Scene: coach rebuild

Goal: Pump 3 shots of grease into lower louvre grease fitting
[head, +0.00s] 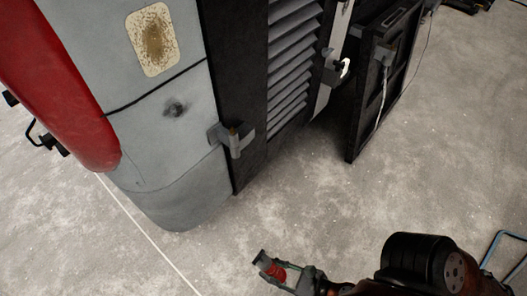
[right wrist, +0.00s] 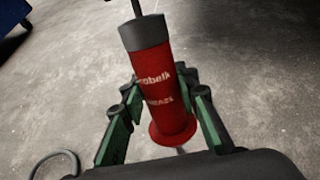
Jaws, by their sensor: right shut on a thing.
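My right gripper (head: 283,270) is low in the head view, above the floor and apart from the coach. It is shut around a red grease gun (right wrist: 160,95), whose red body also shows between the fingers in the head view (head: 276,272). In the right wrist view the gun has a dark grey cap, a thin dark tube at the top and pale lettering; green fingers (right wrist: 163,112) flank it. The coach's louvre panel (head: 290,62) has a lower-left bracket (head: 235,139) and a right-side bracket (head: 335,68). I cannot make out a grease fitting for certain. My left gripper is not in view.
A dark open panel (head: 385,75) stands out right of the louvres. The coach's grey corner (head: 175,170) and red bodywork (head: 60,80) fill the left. A blue frame (head: 502,258) is at the lower right. The concrete floor between is clear.

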